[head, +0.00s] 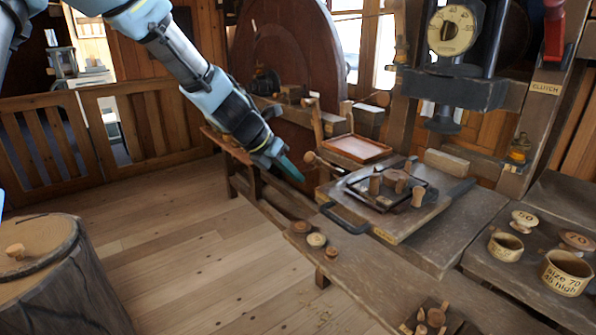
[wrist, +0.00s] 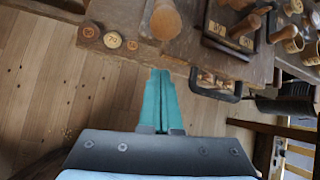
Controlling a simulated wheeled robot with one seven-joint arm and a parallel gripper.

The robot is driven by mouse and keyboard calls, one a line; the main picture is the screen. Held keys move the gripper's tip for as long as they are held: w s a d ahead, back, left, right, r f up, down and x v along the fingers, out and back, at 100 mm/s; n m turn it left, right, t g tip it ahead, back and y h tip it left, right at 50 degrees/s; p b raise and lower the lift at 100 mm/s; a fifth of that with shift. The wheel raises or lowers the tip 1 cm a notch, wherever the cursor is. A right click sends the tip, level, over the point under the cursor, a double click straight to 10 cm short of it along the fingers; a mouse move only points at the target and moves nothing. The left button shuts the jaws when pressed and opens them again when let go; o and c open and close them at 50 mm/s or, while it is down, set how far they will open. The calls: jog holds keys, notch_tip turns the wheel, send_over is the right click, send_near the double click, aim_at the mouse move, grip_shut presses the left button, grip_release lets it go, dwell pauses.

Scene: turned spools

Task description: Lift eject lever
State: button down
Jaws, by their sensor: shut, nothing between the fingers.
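My gripper (head: 290,168) is shut and empty, its teal fingers pointing down toward the near side of the bench. In the wrist view the closed fingers (wrist: 159,74) lie side by side. A wooden-knobbed lever (head: 311,158) sticks out by the bench, just right of the fingertips in the head view; it looks like the eject lever, but I see no label naming it. A rounded wooden handle (wrist: 165,20) shows beyond the fingertips in the wrist view, apparently the same lever. I see a gap between the fingertips and the handle in the wrist view.
A board with a black handle (head: 342,220) carries a dark frame with wooden pegs. Numbered discs (wrist: 113,40) lie at the bench edge. A press (head: 455,85) stands behind, with a CLUTCH label (head: 545,88) beside it. A stump (head: 50,285) is at left; the floor (head: 190,260) between is clear.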

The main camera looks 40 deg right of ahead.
jog(key=v, duration=0.9)
jog(key=shift+r+b, duration=0.3)
jog(key=shift+r, duration=0.1)
jog(key=shift+a, duration=0.15)
